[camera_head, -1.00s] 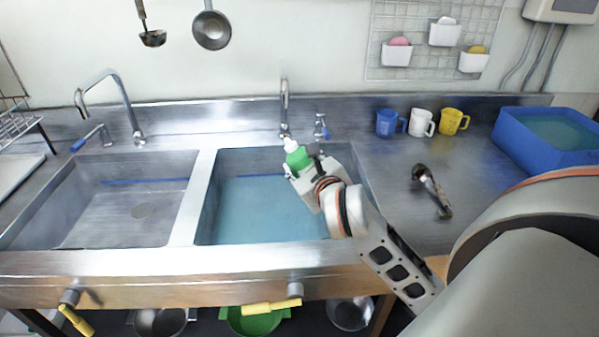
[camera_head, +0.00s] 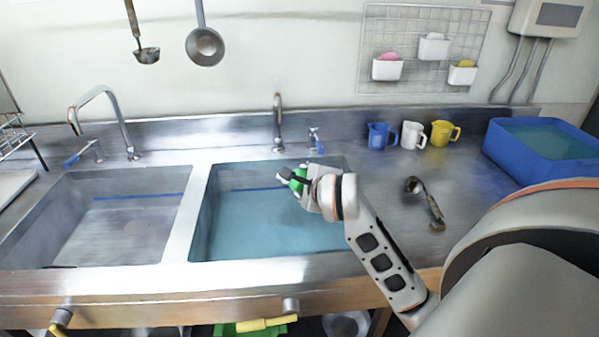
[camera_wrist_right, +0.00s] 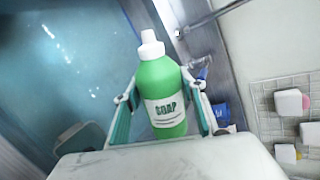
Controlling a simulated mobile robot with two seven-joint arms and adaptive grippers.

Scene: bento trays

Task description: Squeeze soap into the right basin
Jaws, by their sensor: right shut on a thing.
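The green soap bottle (camera_head: 299,178) is in my right gripper (camera_head: 297,186), above the back right part of the right basin (camera_head: 235,225), which holds blue water. In the head view the bottle is small, partly covered by the gripper, and looks tilted. In the right wrist view the bottle (camera_wrist_right: 162,85) shows its white cap and "SOAP" label, with the gripper fingers (camera_wrist_right: 160,112) on both sides of it. The water also shows at the left in that view (camera_wrist_right: 75,70). I cannot see any soap coming out. My left gripper is out of view.
The left basin (camera_head: 125,215) is empty. Faucets (camera_head: 278,125) stand behind the basins. Blue, white and yellow mugs (camera_head: 412,135), a ladle (camera_head: 425,200) and a blue tub (camera_head: 535,160) of water are on the right counter. Ladles hang on the wall.

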